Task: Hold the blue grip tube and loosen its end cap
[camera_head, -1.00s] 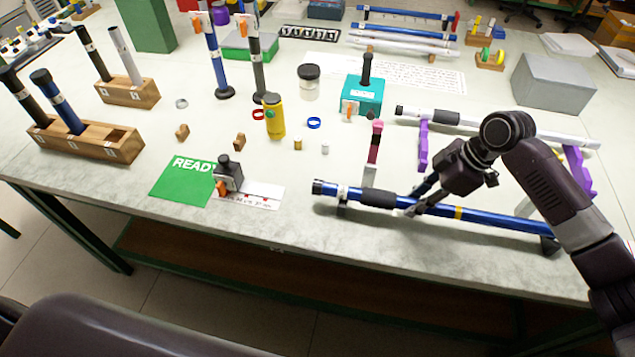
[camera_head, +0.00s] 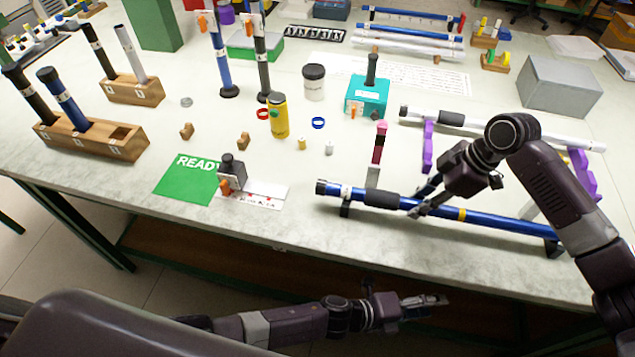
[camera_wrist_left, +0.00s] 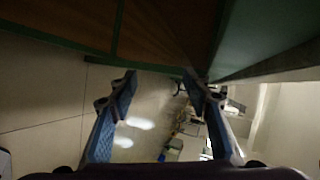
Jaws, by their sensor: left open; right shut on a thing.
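The blue grip tube (camera_head: 495,222) lies across black supports near the table's front edge. It has a black sleeve (camera_head: 378,200), a yellow band and a black end cap (camera_head: 321,187) at its left end. My right gripper (camera_head: 418,208) is shut on the tube, just right of the black sleeve. My left gripper (camera_head: 436,302) is open and empty, below and in front of the table's edge. The left wrist view shows its two blue-padded fingers (camera_wrist_left: 160,98) apart with nothing between them.
A green READY mat (camera_head: 188,178) and a small black-topped device (camera_head: 231,172) lie left of the tube. A white tube (camera_head: 480,125) on purple supports lies behind it. Wooden racks (camera_head: 95,138) stand at left. The table's green edge (camera_wrist_left: 265,62) shows above the left fingers.

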